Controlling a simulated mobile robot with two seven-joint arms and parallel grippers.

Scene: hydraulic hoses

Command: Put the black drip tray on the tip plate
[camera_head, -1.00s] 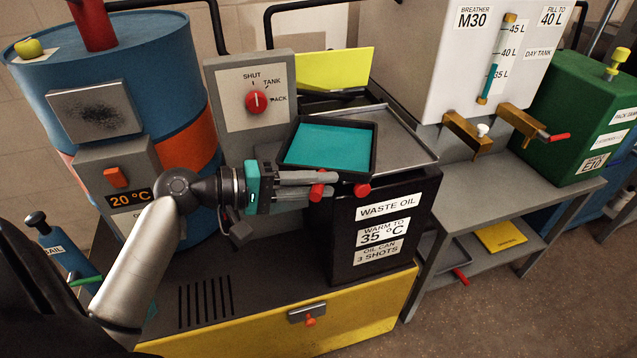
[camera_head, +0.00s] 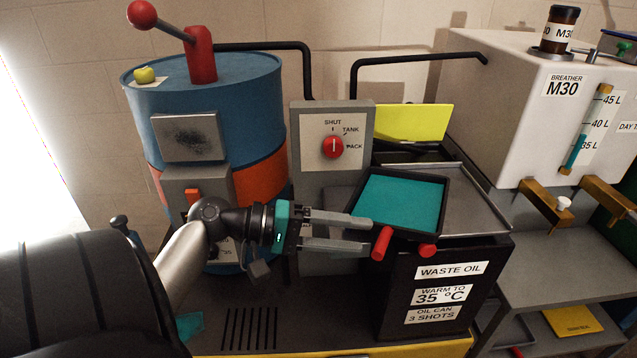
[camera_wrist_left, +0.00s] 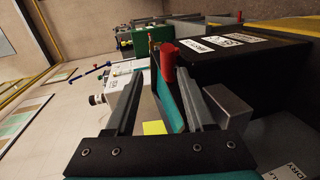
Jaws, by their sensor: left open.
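The black drip tray (camera_head: 446,206), teal inside with red handles on its near side, lies over the left part of a grey metal plate (camera_head: 480,206) on top of the black waste oil box (camera_head: 395,295). The plate looks like the tip plate; whether the tray touches it all along is hidden. My left gripper (camera_head: 371,235) is open, its fingertips beside the tray's left red handle (camera_head: 382,243). In the left wrist view, this red handle (camera_wrist_left: 168,62) shows at the tips of the spread fingers. My right gripper is not in view.
The grey panel with a red knob (camera_head: 333,147) stands behind the arm, with the blue drum (camera_head: 240,95) to its left. A yellow plate (camera_head: 415,122) stands behind the tray. The white day tank (camera_head: 520,110) and its brass taps are at right.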

